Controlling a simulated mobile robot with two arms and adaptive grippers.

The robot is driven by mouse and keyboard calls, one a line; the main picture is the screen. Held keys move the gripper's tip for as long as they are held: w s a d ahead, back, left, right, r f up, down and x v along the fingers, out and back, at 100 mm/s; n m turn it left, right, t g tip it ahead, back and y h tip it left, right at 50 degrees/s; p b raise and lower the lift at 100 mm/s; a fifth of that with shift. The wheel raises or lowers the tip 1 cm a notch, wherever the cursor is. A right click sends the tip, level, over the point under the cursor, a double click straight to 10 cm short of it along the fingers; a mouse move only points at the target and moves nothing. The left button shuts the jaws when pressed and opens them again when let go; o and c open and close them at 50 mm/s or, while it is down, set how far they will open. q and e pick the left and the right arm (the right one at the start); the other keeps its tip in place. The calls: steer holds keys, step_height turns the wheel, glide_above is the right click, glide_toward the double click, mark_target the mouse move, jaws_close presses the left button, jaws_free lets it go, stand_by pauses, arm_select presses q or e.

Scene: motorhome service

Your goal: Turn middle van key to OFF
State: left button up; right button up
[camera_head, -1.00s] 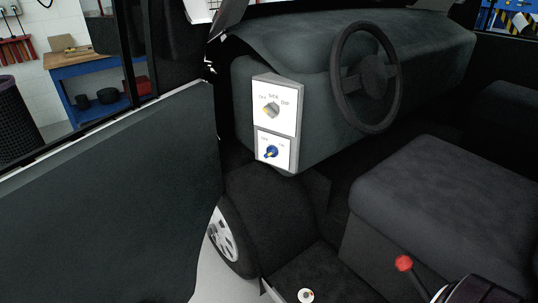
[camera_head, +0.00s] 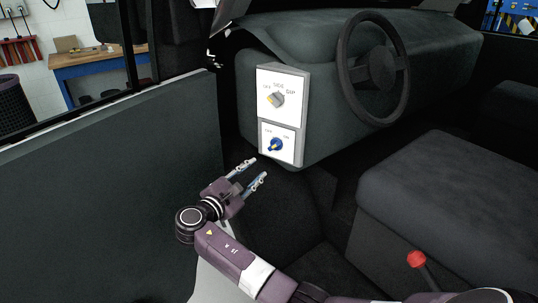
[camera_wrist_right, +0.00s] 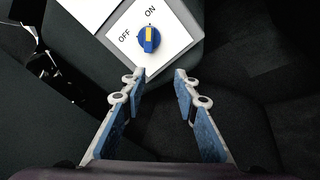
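The key is a blue round knob (camera_head: 275,146) with a yellow mark, on the lower white panel (camera_head: 265,153) marked OFF and ON, beside the dashboard. In the right wrist view the knob (camera_wrist_right: 149,42) sits just beyond the fingertips, and its yellow mark points up toward ON. My right gripper (camera_head: 259,168) is open and empty, below and slightly left of the knob, apart from it. Its two fingers (camera_wrist_right: 160,73) show spread in the right wrist view. My left gripper is not in view.
A grey selector knob (camera_head: 278,99) is on the panel above. The open door (camera_head: 110,200) stands left of my right arm. A steering wheel (camera_head: 374,65), a seat (camera_head: 450,190) and a red-topped lever (camera_head: 417,259) are to the right.

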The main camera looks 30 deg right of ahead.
mark_target(272, 148)
steer(key=shift+m+h, duration=0.4)
steer(key=d+r, duration=0.1)
steer(key=d, duration=0.1)
steer(key=w+d+r, duration=0.1)
steer(key=d, duration=0.1)
steer(key=w+d+r+p, duration=0.1)
steer(key=d, duration=0.1)
steer(key=shift+d+r, duration=0.1)
steer(key=shift+r, duration=0.3)
steer(key=shift+w+d+f, duration=0.1)
steer(key=shift+w+d, duration=0.2)
steer(key=shift+d, duration=0.25)
jaws_close()
